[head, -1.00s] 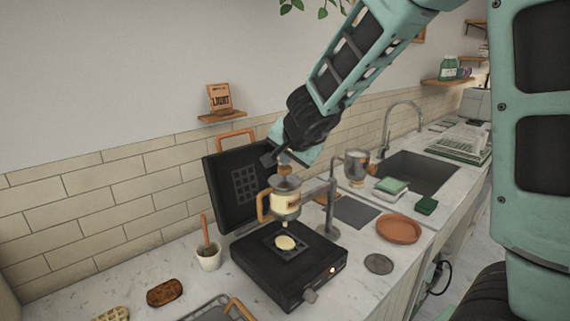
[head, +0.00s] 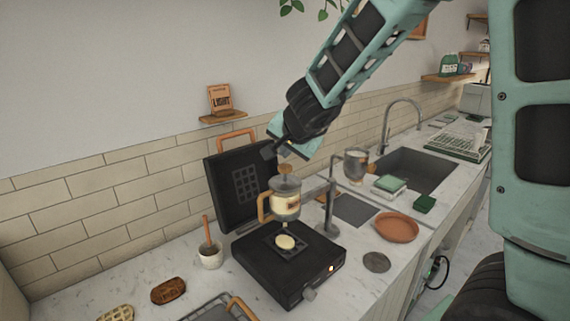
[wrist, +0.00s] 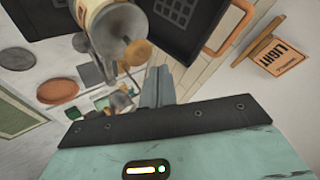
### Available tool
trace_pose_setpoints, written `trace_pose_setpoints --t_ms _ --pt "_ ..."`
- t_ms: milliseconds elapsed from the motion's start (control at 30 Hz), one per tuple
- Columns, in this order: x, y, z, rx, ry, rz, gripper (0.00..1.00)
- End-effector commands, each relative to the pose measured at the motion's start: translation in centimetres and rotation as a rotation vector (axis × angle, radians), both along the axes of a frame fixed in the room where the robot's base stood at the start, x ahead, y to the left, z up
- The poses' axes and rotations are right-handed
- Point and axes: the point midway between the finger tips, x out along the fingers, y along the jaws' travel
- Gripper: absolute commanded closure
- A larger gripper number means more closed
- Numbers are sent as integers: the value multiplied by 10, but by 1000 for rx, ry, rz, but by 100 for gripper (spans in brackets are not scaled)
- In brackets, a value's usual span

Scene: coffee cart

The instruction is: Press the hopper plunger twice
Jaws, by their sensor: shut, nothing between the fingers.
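The batter hopper (head: 286,206) is a cream and grey cylinder with an orange side handle, held on a grey stand over the open waffle iron (head: 250,248). Its plunger has a round wooden knob (head: 285,169) on top. Pale batter (head: 285,242) lies on the iron's lower plate, below the spout. My gripper (head: 269,152) is shut and empty, a little above and left of the knob, apart from it. In the wrist view the shut fingers (wrist: 157,84) are beside the knob (wrist: 137,53), and the hopper (wrist: 108,26) shows at the top.
The iron's raised lid (head: 238,185) stands behind the hopper. A metal pitcher (head: 356,166), terracotta dish (head: 397,228) and sink (head: 412,171) lie to the right.

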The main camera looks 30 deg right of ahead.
Motion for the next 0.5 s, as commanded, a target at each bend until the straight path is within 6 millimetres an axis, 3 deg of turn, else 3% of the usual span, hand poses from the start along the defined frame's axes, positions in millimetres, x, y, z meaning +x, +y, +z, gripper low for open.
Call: trace_pose_setpoints --t_ms 500 --pt "0 0 47 0 1 -1 100"
